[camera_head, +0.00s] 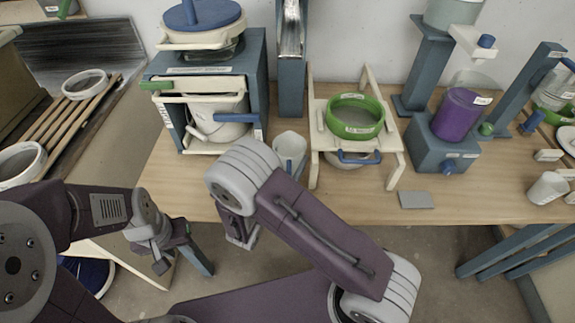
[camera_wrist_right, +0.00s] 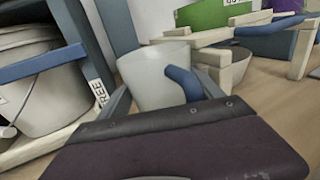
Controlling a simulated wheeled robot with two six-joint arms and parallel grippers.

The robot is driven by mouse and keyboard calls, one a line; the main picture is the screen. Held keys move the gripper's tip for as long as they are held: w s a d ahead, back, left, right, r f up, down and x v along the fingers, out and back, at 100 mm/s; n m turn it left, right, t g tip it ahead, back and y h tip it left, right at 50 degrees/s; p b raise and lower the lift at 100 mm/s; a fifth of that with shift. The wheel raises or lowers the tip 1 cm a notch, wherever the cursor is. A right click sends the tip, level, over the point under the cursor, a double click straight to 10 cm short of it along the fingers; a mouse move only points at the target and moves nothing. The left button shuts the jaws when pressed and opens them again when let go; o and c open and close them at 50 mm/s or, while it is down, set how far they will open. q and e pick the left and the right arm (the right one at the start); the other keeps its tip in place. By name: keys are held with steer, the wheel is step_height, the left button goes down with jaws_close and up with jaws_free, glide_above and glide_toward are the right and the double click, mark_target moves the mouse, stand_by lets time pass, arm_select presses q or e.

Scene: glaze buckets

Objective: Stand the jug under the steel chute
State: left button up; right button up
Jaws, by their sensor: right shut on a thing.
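The jug (camera_head: 290,146) is a pale tapered cup with a blue handle, upright near the front of the table. It also shows in the right wrist view (camera_wrist_right: 152,72), with its handle towards the camera. My right gripper (camera_wrist_right: 165,92) is shut on it, one finger on each side; in the head view my arm hides most of this gripper. The steel chute (camera_head: 292,30) is a shiny channel in a blue-grey upright behind the jug. I cannot tell whether the jug touches the table. My left gripper (camera_head: 162,262) hangs empty in front of the table; its finger gap is unclear.
A blue-grey cabinet (camera_head: 262,70) with a bucket (camera_head: 220,122) stands close left of the jug. A cream stand (camera_head: 398,158) with a green ring (camera_head: 355,117) is close right. A purple container (camera_head: 458,112) stands further right.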

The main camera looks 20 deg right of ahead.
step_height(320, 180, down, 3)
steer(key=shift+w+r, duration=0.1)
steer(key=shift+b, duration=0.3)
steer(key=o, duration=1.4)
